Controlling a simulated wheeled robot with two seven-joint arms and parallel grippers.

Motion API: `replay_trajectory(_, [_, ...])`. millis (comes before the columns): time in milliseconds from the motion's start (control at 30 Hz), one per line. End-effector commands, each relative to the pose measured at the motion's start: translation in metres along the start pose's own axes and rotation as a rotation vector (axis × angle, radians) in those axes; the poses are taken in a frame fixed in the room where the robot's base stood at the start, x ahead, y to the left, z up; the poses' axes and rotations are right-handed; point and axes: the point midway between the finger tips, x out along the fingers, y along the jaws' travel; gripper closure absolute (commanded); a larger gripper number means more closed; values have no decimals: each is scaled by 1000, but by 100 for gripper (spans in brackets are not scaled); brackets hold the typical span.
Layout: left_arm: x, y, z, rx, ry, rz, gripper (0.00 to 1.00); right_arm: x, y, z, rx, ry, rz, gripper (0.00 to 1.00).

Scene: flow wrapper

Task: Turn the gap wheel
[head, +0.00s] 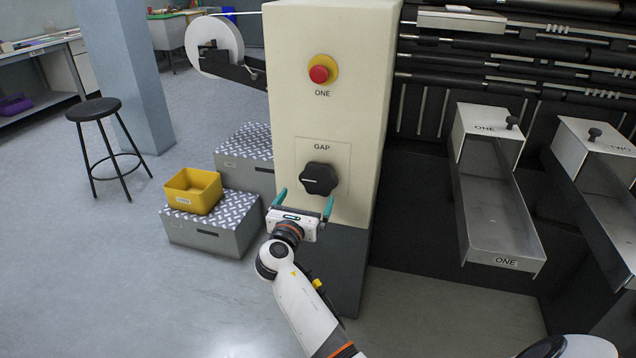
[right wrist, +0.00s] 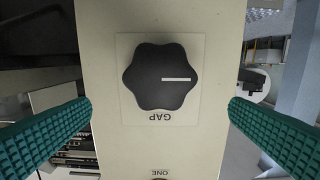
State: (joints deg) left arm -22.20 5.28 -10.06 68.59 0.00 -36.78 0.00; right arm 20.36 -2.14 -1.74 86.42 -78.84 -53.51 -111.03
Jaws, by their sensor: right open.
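The gap wheel (head: 319,179) is a black lobed knob with a white pointer line, on a square plate marked GAP on the cream cabinet (head: 330,120). In the head view its line points left. The wheel also shows in the right wrist view (right wrist: 160,77), turned over, with its line pointing right. My right gripper (head: 303,205) is open in front of the cabinet, just below the wheel in the head view. Its teal fingers are spread wide to either side of the wheel in the right wrist view (right wrist: 160,122), with nothing between them. My left gripper is not in view.
A red button (head: 319,74) marked ONE sits above the wheel. Grey boxes (head: 215,235) and a yellow bin (head: 193,191) stand left of the cabinet. Metal chutes (head: 497,220) stick out at right. A black stool (head: 94,110) stands far left on open floor.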

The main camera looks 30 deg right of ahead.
Motion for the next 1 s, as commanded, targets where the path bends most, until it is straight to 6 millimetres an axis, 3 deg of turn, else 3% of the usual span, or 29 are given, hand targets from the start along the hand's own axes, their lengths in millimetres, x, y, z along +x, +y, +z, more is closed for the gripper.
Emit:
replay_trajectory(500, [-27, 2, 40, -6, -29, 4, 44, 94, 0, 2, 0, -2, -2, 0])
replay_trajectory(700, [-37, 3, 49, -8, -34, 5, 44, 110, -1, 2, 2, -3, -3, 0])
replay_trajectory(1000, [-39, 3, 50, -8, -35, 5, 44, 113, -1, 2, 2, -4, -4, 0])
